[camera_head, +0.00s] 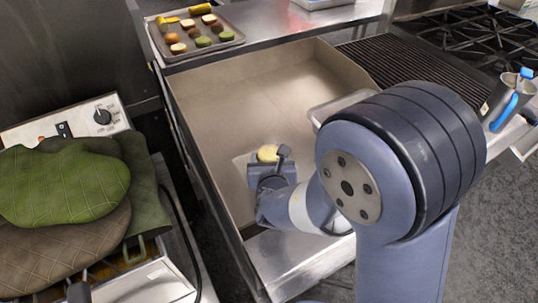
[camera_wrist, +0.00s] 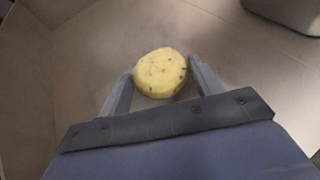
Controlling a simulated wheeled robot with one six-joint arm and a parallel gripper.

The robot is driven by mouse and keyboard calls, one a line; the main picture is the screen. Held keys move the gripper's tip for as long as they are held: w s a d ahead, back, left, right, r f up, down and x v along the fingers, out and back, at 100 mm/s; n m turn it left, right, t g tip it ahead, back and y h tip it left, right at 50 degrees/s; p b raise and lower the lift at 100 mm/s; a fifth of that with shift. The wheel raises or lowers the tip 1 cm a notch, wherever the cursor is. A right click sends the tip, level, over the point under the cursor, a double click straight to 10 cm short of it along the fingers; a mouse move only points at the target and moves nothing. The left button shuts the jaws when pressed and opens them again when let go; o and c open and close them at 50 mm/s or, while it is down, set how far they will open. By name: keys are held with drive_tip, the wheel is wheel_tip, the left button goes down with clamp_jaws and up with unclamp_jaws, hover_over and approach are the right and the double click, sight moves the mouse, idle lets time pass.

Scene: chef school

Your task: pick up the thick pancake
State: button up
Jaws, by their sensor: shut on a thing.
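The thick pancake (camera_wrist: 160,73) is a round, pale yellow disc with a few dark specks, seen in the wrist view between my gripper's fingertips. In the head view the pancake (camera_head: 268,153) shows as a small yellow shape just beyond my gripper (camera_head: 268,160), over the near part of the griddle (camera_head: 262,95). My gripper, also in the wrist view (camera_wrist: 161,82), is shut on the pancake, one finger at each side. I cannot tell whether the pancake touches the griddle surface or is raised. Part of it is hidden by the gripper in the head view.
A tray (camera_head: 233,45) with several small food pieces stands on the ledge behind the griddle. A metal container (camera_head: 335,104) sits at the griddle's right, partly behind my arm. A ribbed grill (camera_head: 415,68) lies farther right. Green mitts (camera_head: 62,187) lie at left. The griddle's middle is clear.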

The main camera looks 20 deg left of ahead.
sight(270, 159)
drive_tip(key=shift+r, duration=0.1)
wheel_tip(270, 159, up, 10)
drive_tip(key=p, duration=0.2)
idle(0.5)
